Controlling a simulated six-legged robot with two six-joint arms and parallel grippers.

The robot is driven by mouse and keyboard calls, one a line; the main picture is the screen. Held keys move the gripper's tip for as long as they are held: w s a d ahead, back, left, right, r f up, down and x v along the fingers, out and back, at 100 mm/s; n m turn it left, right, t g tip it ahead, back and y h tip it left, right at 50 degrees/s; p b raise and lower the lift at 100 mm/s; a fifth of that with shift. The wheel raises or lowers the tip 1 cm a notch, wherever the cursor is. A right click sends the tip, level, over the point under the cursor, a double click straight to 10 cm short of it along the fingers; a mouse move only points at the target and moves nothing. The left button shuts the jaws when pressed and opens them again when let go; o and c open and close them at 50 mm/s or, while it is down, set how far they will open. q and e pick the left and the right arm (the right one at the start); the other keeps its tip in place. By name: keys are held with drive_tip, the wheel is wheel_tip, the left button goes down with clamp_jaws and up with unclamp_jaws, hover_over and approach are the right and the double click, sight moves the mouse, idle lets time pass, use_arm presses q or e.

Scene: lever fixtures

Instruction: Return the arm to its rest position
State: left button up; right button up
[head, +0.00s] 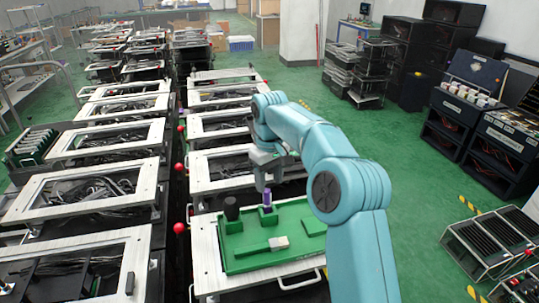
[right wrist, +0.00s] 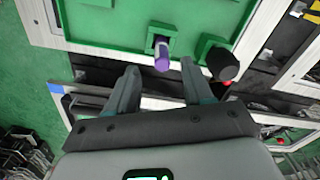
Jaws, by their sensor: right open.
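A green fixture board (head: 245,263) lies on a white-framed rack in front of me. A purple lever (head: 267,198) stands up from a green base on it. A dark round knob (head: 231,208) stands to its left, and a green bar with a pale block (head: 278,243) lies in front. My left gripper is not in view.
Rows of white-framed racks (head: 90,188) with cables run away on the left. Several red balls (head: 179,228) line the gap between the rows. Black cabinets (head: 451,118) stand at the right, and a slatted rack (head: 490,240) is at lower right. Green floor (head: 420,190) is clear between.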

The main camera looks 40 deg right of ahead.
wheel_tip(320, 180, up, 9)
drive_tip(key=p, duration=0.2)
drive_tip(key=shift+r+p, duration=0.15)
drive_tip(key=shift+p, duration=0.15)
